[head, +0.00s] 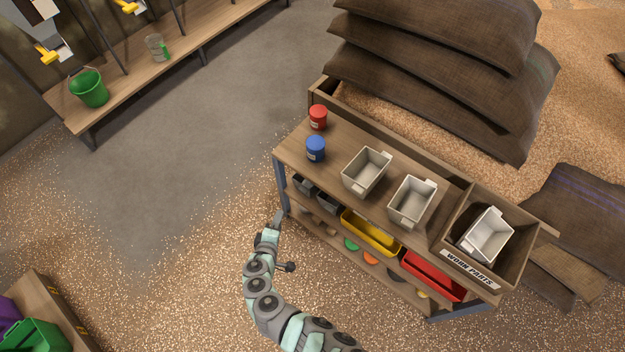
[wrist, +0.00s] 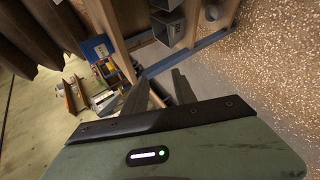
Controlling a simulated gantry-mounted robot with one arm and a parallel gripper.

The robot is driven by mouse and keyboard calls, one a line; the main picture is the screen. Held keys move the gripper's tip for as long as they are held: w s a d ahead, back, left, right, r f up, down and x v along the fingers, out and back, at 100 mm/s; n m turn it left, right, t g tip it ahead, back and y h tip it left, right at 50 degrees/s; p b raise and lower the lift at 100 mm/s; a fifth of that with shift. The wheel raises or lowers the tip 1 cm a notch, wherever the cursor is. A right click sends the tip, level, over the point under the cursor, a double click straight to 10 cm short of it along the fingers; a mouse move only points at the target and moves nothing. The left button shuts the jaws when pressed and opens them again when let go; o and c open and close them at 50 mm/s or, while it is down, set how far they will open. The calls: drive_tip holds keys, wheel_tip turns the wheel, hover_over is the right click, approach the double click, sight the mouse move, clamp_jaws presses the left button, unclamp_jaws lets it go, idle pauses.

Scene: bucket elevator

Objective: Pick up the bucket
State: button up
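Two light grey metal buckets stand on the workbench top, a left bucket (head: 366,173) and a right bucket (head: 412,202). A third, whiter bucket (head: 486,236) sits inside a wooden box (head: 466,271) labelled WORN PARTS at the bench's right end. A green pail (head: 89,88) with a handle stands on the far-left bench. My gripper (head: 278,217) is beside the workbench's left leg, below the top and away from these buckets. In the wrist view its fingers (wrist: 158,88) are apart with nothing held between them.
A red can (head: 318,118) and a blue can (head: 315,150) stand on the workbench's left end. The lower shelf holds small grey bins (head: 328,202), a yellow tray (head: 371,233) and a red tray (head: 433,274). Sacks (head: 430,80) are piled behind. Floor left of the workbench is clear, with scattered grain.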

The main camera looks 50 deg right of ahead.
drive_tip(key=s+d+r+m+g+h+b, duration=0.2)
drive_tip(key=s+d+m+g+h+b, duration=0.1)
drive_tip(key=s+d+g+h+b, duration=0.25)
drive_tip(key=m+g+h+b, duration=0.2)
drive_tip(key=m+g, duration=0.1)
drive_tip(key=g, duration=0.1)
approach(354, 189)
drive_tip(key=shift+t+y, duration=0.25)
drive_tip(key=d, duration=0.2)
drive_tip(key=s+d+b, duration=0.1)
drive_tip(key=d, duration=0.4)
drive_tip(key=d+b, duration=0.1)
drive_tip(key=shift+s+d, duration=0.35)
drive_tip(key=shift+d, duration=0.05)
drive_tip(key=shift+a, duration=0.1)
drive_tip(key=shift+c, duration=0.2)
clamp_jaws()
